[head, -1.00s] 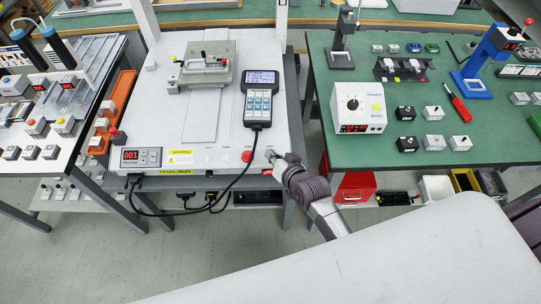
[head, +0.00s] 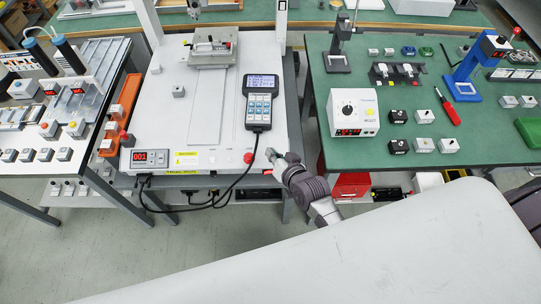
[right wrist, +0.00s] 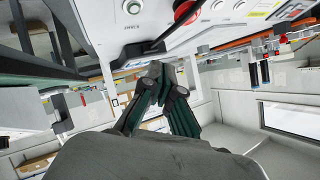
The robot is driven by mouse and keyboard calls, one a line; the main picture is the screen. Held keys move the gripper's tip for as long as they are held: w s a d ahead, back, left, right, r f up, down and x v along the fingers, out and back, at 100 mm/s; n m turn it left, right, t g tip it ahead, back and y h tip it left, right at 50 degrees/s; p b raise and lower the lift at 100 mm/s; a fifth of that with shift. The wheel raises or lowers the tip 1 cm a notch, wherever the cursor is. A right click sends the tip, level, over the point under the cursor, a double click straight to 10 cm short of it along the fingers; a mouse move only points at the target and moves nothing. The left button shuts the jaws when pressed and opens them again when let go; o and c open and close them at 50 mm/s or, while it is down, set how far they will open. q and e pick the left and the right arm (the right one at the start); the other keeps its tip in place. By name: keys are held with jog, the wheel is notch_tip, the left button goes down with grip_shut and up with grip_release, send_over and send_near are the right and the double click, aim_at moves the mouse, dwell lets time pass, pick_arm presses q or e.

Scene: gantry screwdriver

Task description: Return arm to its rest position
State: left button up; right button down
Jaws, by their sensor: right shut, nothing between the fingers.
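My right gripper (head: 271,155) is at the front right corner of the white gantry screwdriver machine (head: 215,115), just right of its red button (head: 249,158). Its arm comes up from the lower right. In the right wrist view the dark fingers (right wrist: 160,72) are shut with nothing between them, close to the machine's front panel. The red button (right wrist: 186,10) and a small white button (right wrist: 133,6) show above them. I cannot tell whether the fingertips touch the panel. My left gripper is out of view.
A handheld control pendant (head: 260,100) lies on the machine, its black cable looping below the front edge. A green bench (head: 400,160) with a white control box (head: 354,112) stands close on the right. Another workbench (head: 50,140) stands left. Grey floor is free in front.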

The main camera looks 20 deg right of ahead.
dwell(0.3)
jog(key=s+d+f+n+g+h, duration=0.1)
jog(key=s+f+n+g, duration=0.15)
jog(key=s+f, duration=0.7)
jog(key=s+d+f+n+g, duration=0.1)
jog(key=s+d+f+g, duration=0.15)
jog(key=s+f, duration=0.7)
jog(key=s+d+f+n+g, duration=0.1)
jog(key=s+d+f+g, duration=0.1)
jog(key=s+f, duration=0.6)
jog(key=s+d+f+n+g+h, duration=0.1)
jog(key=s+d+f+n+g, duration=0.1)
jog(key=s+f, duration=0.6)
jog(key=s+d+g, duration=0.1)
jog(key=s+g, duration=0.1)
jog(key=s, duration=0.4)
jog(key=shift+s+g+h, duration=0.3)
jog(key=shift+s, duration=0.05)
